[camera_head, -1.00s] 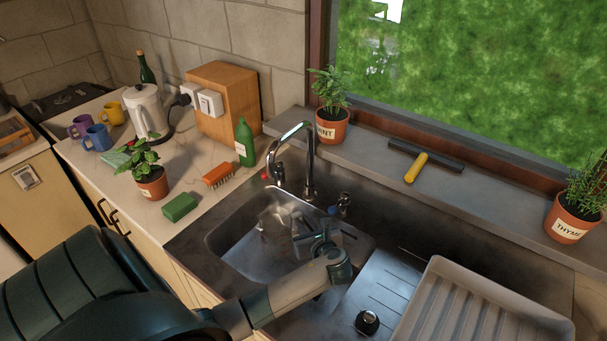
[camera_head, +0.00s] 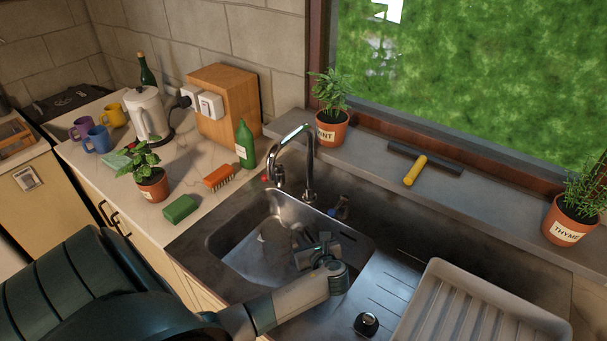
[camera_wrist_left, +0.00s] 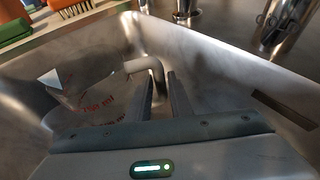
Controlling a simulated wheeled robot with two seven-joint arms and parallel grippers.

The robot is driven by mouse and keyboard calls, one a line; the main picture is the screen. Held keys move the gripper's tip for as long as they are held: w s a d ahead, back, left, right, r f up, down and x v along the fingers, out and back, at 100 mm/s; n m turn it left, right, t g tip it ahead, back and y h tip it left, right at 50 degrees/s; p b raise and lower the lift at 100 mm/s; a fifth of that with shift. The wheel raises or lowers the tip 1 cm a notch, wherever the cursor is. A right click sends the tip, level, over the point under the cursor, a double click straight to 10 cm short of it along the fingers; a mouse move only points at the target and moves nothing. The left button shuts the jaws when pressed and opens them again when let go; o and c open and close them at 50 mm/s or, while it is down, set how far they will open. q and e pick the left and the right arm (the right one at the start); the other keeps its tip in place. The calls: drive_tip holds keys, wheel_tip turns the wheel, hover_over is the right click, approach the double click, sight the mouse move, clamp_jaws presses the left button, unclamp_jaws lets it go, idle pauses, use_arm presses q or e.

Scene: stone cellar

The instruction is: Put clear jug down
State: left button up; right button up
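The clear jug (camera_wrist_left: 88,88) is see-through with red markings on its side and a curved handle. In the left wrist view it is left of my fingers, low inside the steel sink basin. My left gripper (camera_wrist_left: 161,78) has one finger on each side of the handle and is shut on it. In the head view the left gripper (camera_head: 308,251) is over the right part of the basin, and the jug shows only faintly to its left. Whether the jug's base touches the basin floor is hard to tell. My right gripper is not in view.
The sink basin (camera_head: 222,243) has walls close around the jug. The tap (camera_head: 309,165) arches over its back edge. A ribbed drying rack (camera_head: 430,290) and a black stopper (camera_head: 367,324) are at right. A green sponge (camera_head: 180,208) and brush (camera_head: 218,177) lie at left.

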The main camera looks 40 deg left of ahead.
use_arm(q)
drive_tip(key=shift+o, duration=0.9)
drive_tip(key=shift+r, duration=0.15)
drive_tip(key=b+v, duration=0.2)
drive_tip(key=v, duration=1)
drive_tip(key=shift+a, duration=0.15)
